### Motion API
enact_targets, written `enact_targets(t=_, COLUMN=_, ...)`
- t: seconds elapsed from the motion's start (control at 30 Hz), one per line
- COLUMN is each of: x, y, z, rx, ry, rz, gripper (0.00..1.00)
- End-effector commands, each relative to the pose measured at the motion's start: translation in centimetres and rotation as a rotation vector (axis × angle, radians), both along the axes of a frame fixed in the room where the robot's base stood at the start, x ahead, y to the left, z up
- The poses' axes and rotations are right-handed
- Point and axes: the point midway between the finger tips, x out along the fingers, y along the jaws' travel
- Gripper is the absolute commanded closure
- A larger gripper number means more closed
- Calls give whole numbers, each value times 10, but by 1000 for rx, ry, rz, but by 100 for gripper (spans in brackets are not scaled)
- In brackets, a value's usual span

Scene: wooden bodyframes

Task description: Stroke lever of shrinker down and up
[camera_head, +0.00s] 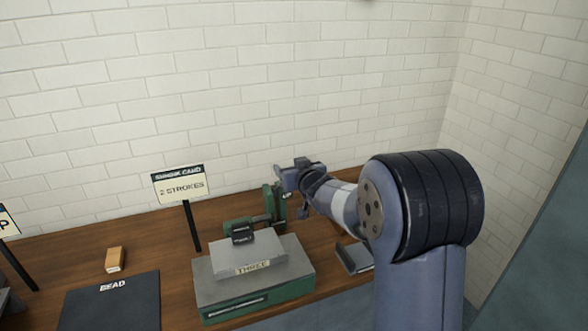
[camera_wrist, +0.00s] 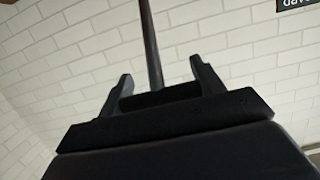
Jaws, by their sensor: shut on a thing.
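The shrinker is a green machine (camera_head: 272,204) standing on the wooden bench behind a grey block, which hides part of its lower body. My gripper (camera_head: 291,176) is at the top of the shrinker, at its lever. In the wrist view my gripper (camera_wrist: 161,70) is shut on the lever's dark crosswise handle (camera_wrist: 160,97), which lies between the two fingers. The dark lever rod (camera_wrist: 150,42) runs up from there out of the picture. In the head view the lever is mostly hidden by my gripper.
A grey block marked THREE (camera_head: 240,262) sits on a green base in front of the shrinker. A sign reading 2 STROKES (camera_head: 180,185) stands left on a post. A small wooden block (camera_head: 115,259) and a dark BEAD mat (camera_head: 112,305) lie further left. A brick wall is behind.

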Motion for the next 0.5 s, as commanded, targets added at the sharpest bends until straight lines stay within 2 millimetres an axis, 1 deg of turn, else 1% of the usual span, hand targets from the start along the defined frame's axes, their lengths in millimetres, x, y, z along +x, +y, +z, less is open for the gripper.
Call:
enact_targets(t=0.4, x=1, y=1, z=0, rx=0, ry=0, rz=1, gripper=77)
enact_targets(t=0.43, x=1, y=1, z=0, rx=0, ry=0, rz=1, gripper=35)
enact_targets(t=0.5, x=1, y=1, z=0, rx=0, ry=0, rz=1, gripper=29)
